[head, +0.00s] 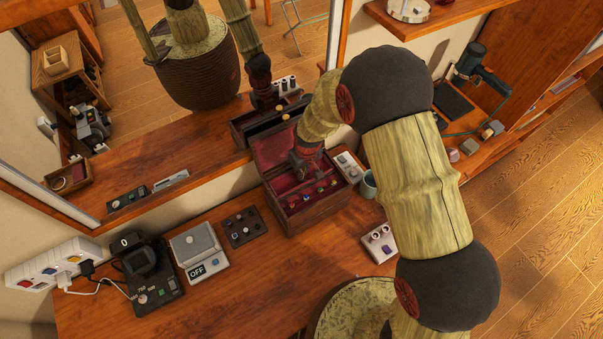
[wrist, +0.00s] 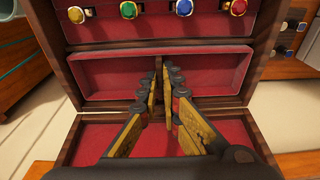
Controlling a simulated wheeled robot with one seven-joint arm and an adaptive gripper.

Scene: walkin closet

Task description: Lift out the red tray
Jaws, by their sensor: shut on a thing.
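A dark wooden jewellery box (head: 318,219) stands open on the desk by the mirror, its red-lined lid raised at the back. The red tray (head: 291,203) sits in the box, with a row of coloured gem rings along one side. In the wrist view the red tray (wrist: 110,72) shows an empty red compartment beside the ring row. My gripper (wrist: 167,76) reaches down into it, its fingers close together at a thin upright part mid-tray, which they largely hide. In the head view my gripper (head: 303,172) is inside the box. I cannot tell whether the tray is raised.
A small dark board with knobs (head: 240,227), a scale (head: 200,252) and a black device (head: 150,277) stand left of the box. A cup (head: 369,185) and a pale holder (head: 380,243) are at right. The mirror rises close behind.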

